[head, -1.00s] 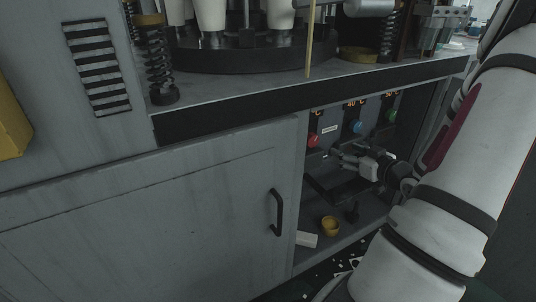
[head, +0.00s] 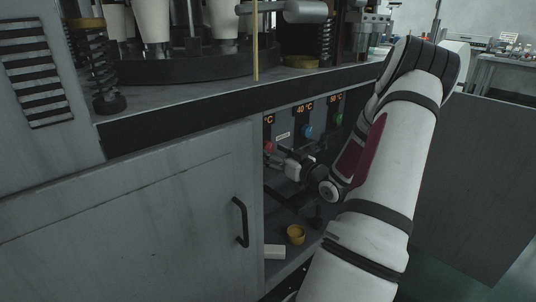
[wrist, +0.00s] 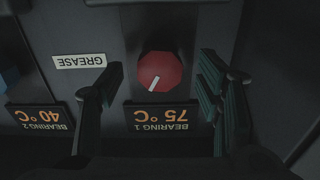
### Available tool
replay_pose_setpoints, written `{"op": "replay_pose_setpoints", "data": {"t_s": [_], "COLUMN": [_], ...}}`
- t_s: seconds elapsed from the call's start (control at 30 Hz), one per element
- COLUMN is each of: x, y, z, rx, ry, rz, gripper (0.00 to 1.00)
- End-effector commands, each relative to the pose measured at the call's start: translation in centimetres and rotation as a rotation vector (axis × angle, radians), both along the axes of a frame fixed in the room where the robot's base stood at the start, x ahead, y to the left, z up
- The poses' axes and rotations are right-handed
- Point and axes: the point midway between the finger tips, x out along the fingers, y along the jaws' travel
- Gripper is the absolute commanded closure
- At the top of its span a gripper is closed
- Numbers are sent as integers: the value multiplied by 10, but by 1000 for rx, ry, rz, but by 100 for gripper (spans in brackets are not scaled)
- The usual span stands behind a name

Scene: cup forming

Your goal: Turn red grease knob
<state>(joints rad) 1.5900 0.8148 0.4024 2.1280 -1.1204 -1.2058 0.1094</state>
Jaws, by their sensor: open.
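The red grease knob (wrist: 160,71) is round with a white pointer line, on the dark panel in the wrist view. The pointer slants toward the lower left there. The knob also shows in the head view (head: 269,146), at the left of the panel. My gripper (wrist: 162,70) is open, with one finger on each side of the knob. Gaps show between both fingers and the knob. In the head view my gripper (head: 280,158) is just beside the knob and reaches into the open cabinet. An upside-down "GREASE" label (wrist: 79,61) is left of the knob.
An upside-down "BEARING 1" display (wrist: 161,117) reads 75 °C. A blue knob (head: 307,131) and a green knob (head: 338,119) share the panel. A yellow cup (head: 296,234) and a white block (head: 275,252) lie on the cabinet floor. A closed door (head: 150,215) is at left.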

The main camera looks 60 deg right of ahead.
Motion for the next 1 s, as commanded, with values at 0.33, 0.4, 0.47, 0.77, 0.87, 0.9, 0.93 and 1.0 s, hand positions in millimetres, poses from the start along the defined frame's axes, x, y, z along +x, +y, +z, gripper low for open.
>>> {"op": "replay_pose_setpoints", "data": {"t_s": [0.33,0.4,0.47,0.77,0.87,0.9,0.93,1.0], "x": [28,28,28,28,28,28,28,28], "y": [-7,-7,-7,-7,-7,-7,-7,-7], "z": [0,0,0,0,0,0,0,0], "rx": [0,0,1,0,0,1,1,6], "ry": [0,0,0,0,0,0,0,-1], "rz": [0,0,0,0,0,0,0,0], "gripper": [40,40,40,81,89,89,89,89]}}
